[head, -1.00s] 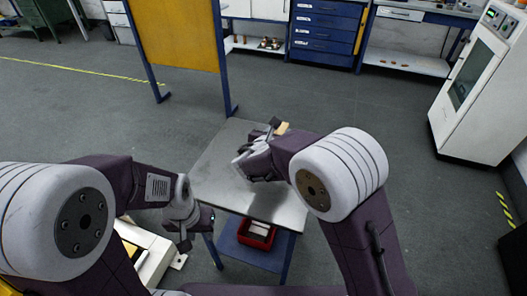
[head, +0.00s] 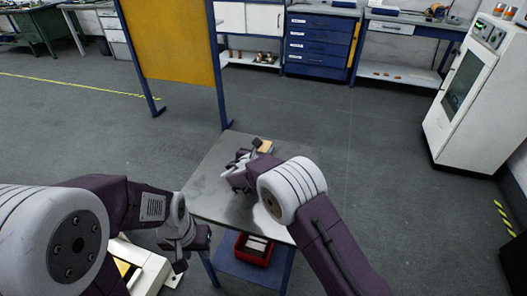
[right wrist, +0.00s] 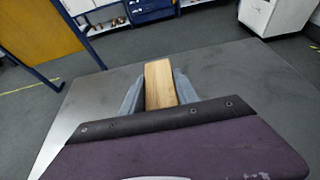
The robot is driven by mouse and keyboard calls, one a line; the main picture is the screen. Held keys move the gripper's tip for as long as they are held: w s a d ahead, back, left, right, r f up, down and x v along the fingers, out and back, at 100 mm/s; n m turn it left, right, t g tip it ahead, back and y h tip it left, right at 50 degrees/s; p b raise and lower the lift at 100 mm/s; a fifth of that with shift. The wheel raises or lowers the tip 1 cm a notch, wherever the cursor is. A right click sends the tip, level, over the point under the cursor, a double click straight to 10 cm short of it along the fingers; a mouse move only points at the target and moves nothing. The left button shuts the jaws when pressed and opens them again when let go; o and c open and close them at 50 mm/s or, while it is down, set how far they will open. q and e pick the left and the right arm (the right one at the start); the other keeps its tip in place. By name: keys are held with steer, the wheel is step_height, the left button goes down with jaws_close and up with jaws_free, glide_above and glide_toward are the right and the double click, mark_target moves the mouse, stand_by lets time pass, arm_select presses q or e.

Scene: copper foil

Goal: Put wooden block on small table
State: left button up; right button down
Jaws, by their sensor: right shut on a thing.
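The wooden block (head: 265,147) is light brown and shows just past my right gripper (head: 257,148) in the head view. In the right wrist view the block (right wrist: 160,85) sits between the two grey fingers of the right gripper (right wrist: 160,92), which is shut on it. The small table (head: 208,177) has a grey top and blue legs. The block is over the far part of the tabletop; whether it touches the surface I cannot tell. My left gripper (head: 184,255) hangs beside the table's near left side, pointing down; its fingers are too unclear to judge.
A red bin (head: 254,250) stands on the table's lower shelf. A yellow panel on blue legs (head: 170,45) stands behind the table. A white machine (head: 140,265) is at the near left. A white cabinet (head: 470,95) is at the right. The tabletop around the block looks clear.

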steer(key=shift+f, duration=0.1)
steer(key=c, duration=0.9)
jaws_free()
steer(key=shift+s+a+r, duration=0.1)
steer(key=shift+s+r, duration=0.05)
steer(key=shift+r, duration=0.1)
steer(key=p+v, duration=0.1)
steer(key=v, duration=1)
steer(key=shift+s+r, duration=0.15)
steer(key=shift+s, duration=0.25)
